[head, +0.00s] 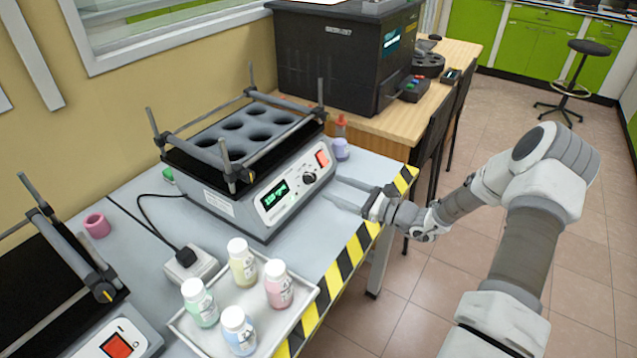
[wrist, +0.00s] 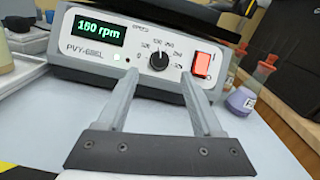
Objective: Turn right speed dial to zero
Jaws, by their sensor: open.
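The right shaker (head: 239,180) stands on the grey bench with a black rack of round wells on top. Its front panel carries the dark round speed dial (head: 309,178), between the green display (head: 273,196) and the red switch (head: 322,158). In the wrist view the display (wrist: 98,30) reads 150 rpm. The dial (wrist: 158,60) shows there with scale marks around it; its pointer seems to point roughly upward. My gripper (head: 334,189) is open and empty in front of the panel. In the wrist view its fingers (wrist: 158,82) reach toward either side of the dial, apart from it.
A second shaker (head: 62,285) is at the lower left. A tray (head: 303,306) with several capped bottles stands at the front. A purple-liquid flask (wrist: 241,100) stands right of the panel. A striped edge (head: 345,262) borders the bench.

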